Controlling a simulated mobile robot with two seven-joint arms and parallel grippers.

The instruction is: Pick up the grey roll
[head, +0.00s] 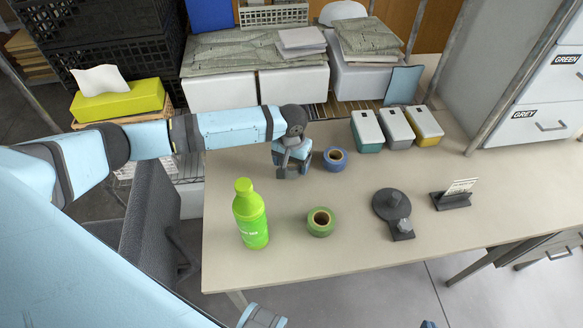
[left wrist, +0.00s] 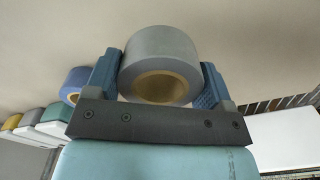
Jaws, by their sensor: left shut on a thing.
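The grey roll (left wrist: 160,60), a tape roll with a tan core, sits between the two blue fingers of my left gripper (left wrist: 158,85) in the left wrist view. The gripper is shut on it. In the head view my left gripper (head: 291,168) is low over the back left of the table, and I cannot make out the grey roll there behind the wrist and fingers. A small dark blue tip (head: 428,324) at the bottom edge may be part of my right gripper; its jaws do not show.
A blue roll (head: 335,159) stands just right of my left gripper. A green roll (head: 320,222) and a green bottle (head: 250,213) are nearer the front of the table (head: 290,262). Several lidded boxes (head: 397,124) line the back. A dark round stand (head: 391,205) is at right.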

